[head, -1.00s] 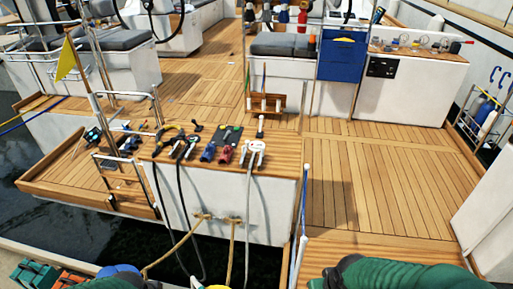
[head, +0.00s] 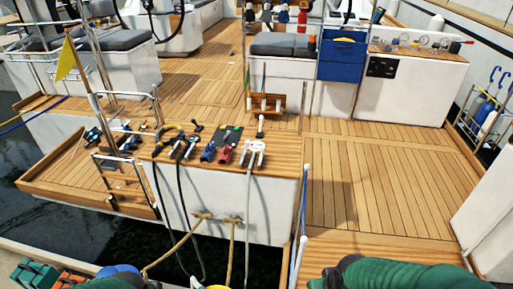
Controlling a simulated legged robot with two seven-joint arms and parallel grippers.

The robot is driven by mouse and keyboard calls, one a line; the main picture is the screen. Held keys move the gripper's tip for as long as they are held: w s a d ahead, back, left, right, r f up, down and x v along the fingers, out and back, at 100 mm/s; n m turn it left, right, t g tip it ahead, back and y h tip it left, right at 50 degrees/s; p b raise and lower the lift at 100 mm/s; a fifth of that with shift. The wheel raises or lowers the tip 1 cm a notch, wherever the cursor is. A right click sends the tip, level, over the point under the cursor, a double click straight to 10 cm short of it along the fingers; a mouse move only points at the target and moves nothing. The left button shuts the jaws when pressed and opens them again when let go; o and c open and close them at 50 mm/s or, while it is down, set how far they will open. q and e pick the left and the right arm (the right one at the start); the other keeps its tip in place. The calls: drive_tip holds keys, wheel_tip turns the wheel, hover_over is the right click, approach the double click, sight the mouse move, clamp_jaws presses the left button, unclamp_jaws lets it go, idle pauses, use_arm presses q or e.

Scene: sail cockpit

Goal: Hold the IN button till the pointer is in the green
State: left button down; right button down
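A small dark green panel (head: 229,136) with tiny marks lies on the wooden top of the white stern block. A row of round gauges and small coloured fittings (head: 410,43) sits on the white console at the upper right, with a black panel (head: 382,67) on its front. Lettering, any IN button, a pointer and a green zone are too small to make out. My green right arm crosses the bottom right edge. Neither gripper's fingers show.
Cables, plugs and tools cover the wooden counter top (head: 292,148). A wooden rack (head: 266,104) stands on the deck behind it. The teak deck (head: 370,180) at the right is clear. Dark water lies below the stern. A yellow flag (head: 68,62) stands at the left.

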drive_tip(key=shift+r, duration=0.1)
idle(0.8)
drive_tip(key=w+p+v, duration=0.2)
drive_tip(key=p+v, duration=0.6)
drive_tip(key=p, duration=0.1)
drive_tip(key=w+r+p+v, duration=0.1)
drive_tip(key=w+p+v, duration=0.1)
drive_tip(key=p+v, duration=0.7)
